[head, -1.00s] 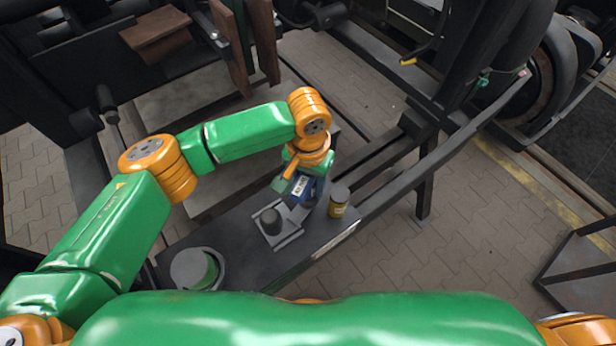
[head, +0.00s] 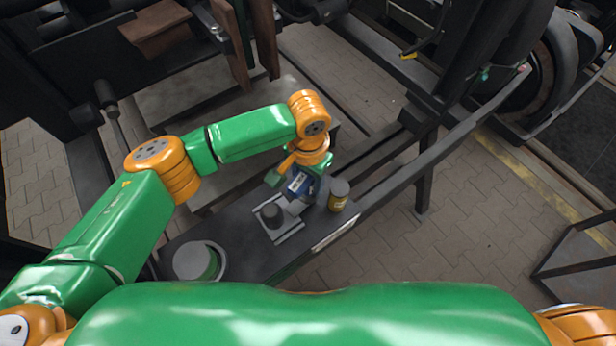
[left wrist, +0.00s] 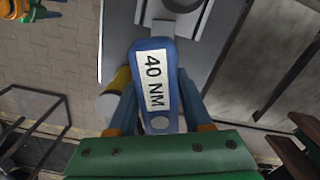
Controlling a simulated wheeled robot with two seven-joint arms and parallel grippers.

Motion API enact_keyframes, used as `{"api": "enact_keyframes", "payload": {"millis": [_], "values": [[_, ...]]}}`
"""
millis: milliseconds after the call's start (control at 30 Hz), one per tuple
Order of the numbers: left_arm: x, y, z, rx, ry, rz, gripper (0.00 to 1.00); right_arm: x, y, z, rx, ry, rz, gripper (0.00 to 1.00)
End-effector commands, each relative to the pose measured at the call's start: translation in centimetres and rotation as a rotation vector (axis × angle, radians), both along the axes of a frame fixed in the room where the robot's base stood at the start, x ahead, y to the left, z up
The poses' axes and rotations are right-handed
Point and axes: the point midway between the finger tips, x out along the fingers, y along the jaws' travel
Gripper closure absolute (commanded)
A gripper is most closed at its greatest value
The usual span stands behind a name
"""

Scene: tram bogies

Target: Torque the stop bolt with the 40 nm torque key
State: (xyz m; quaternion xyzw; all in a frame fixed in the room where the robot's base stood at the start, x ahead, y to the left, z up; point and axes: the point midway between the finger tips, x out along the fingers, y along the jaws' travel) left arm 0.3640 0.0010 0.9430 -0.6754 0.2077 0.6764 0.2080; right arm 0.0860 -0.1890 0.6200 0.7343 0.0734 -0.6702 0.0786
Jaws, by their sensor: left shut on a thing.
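My left gripper (head: 300,184) is shut on the blue key, seen in the left wrist view (left wrist: 153,85) with a white label reading 40 NM. The key also shows in the head view (head: 299,185), low over the dark bench. Its grey shaft points toward a dark round post (head: 271,215) on a light bracket plate (head: 290,233). The post may be the stop bolt; I cannot tell for sure, nor whether the key touches it. A grey round part (left wrist: 182,4) shows at the top of the left wrist view. My right gripper is out of view.
A yellow-labelled can with a grey lid (head: 338,196) stands close right of my left gripper. A grey round container with green inside (head: 199,262) stands at the bench's near left. Dark frame beams (head: 420,160) run behind and to the right.

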Motion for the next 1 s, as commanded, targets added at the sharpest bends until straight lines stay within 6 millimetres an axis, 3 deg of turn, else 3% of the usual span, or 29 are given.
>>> {"api": "enact_keyframes", "payload": {"millis": [233, 500, 767, 1000], "values": [[0.0, 0.0, 0.1, -0.001, -0.001, -0.015, 1.00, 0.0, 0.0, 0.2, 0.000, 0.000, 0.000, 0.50], [0.0, 0.0, 0.1, -0.002, 0.000, -0.170, 1.00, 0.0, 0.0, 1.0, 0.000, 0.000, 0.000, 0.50], [0.0, 0.0, 0.0, -0.001, -0.001, -0.179, 1.00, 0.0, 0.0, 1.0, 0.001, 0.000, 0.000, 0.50], [0.0, 0.0, 0.1, 0.000, 0.000, -0.335, 1.00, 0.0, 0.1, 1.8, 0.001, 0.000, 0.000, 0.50]]}}
